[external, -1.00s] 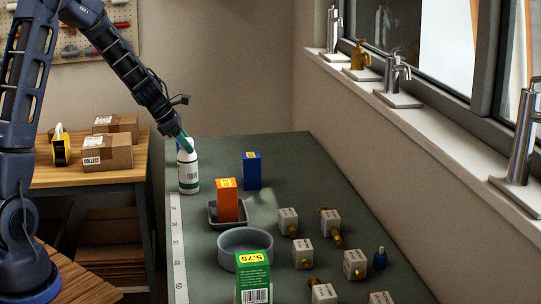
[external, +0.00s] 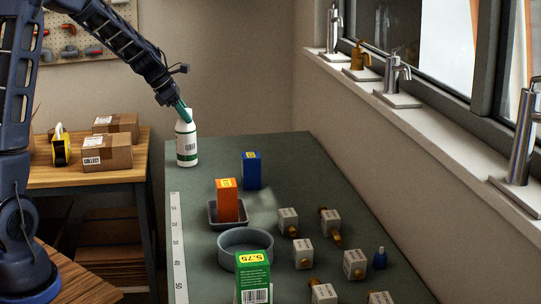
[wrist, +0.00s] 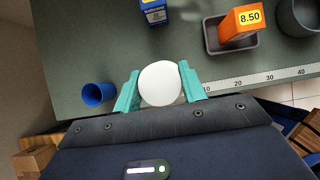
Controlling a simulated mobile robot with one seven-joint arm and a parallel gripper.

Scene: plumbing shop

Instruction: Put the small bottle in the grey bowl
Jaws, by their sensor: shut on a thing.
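My gripper (wrist: 160,88), with teal fingers, is shut on a white bottle (external: 187,148) with a green-banded label, near the table's far left corner. The bottle is upright and appears raised off the table. In the wrist view its round white top (wrist: 160,83) sits between the fingers. The round grey bowl (external: 222,248) stands nearer the camera, behind the green box in the external view. Its edge shows at the wrist view's upper right (wrist: 286,22). A smaller blue bottle (external: 380,259) stands at the table's right side.
An orange box (external: 227,203) stands in a grey tray (external: 212,218) between bottle and bowl. A blue box (external: 251,171) and a green box (external: 253,275) stand nearby. A blue cup (wrist: 97,95) is near the gripper. Several valves lie right; a ruler strip (external: 178,250) runs along the left edge.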

